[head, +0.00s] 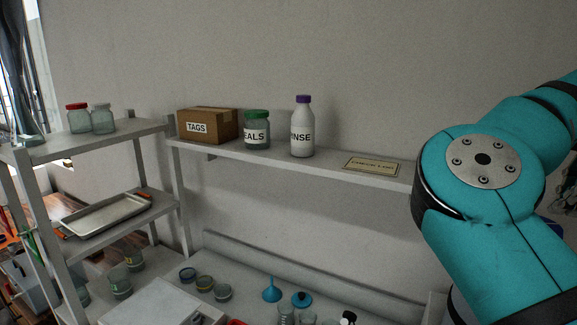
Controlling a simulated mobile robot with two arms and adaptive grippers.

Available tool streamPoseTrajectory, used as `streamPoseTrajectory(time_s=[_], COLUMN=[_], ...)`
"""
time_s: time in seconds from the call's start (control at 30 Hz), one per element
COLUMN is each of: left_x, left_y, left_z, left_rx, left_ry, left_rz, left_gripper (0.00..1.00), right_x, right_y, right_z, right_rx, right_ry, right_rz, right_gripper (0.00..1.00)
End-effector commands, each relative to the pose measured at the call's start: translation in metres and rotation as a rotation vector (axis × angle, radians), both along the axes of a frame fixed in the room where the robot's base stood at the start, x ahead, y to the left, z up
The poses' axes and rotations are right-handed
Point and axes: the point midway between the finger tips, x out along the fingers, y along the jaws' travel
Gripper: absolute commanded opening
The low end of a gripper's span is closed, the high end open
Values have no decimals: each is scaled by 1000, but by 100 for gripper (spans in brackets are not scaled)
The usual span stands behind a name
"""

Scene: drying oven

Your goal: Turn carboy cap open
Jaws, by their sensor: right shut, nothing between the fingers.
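I cannot make out a carboy or its cap for certain. A blue round lid or cap (301,298) shows low in the head view, above clear glassware cut by the bottom edge. My right arm, teal with a grey round joint plate, fills the right side of the head view. The fingers of my right gripper do not show. My left arm and gripper do not show either.
A wall shelf (345,177) holds a TAGS box (208,126), a green-lidded jar (257,130) and a purple-capped RINSE bottle (302,127). A metal tray (107,215) lies on the left rack. A blue funnel (271,290) and several small containers stand below.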

Motion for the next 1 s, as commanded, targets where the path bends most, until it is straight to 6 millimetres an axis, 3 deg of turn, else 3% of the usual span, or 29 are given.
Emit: streamPoseTrajectory(time_s=[0.03, 0.7, 1.0], left_x=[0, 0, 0], left_y=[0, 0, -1], left_z=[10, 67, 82], left_rx=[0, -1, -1], left_ry=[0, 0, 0], left_rz=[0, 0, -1], left_gripper=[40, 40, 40], right_x=[1, 5, 4], right_y=[-1, -5, -6], right_z=[5, 11, 10], right_rx=[16, 169, 181], right_ry=[13, 140, 156], right_rz=[-80, -1305, -1683], right_gripper=[0, 0, 0])
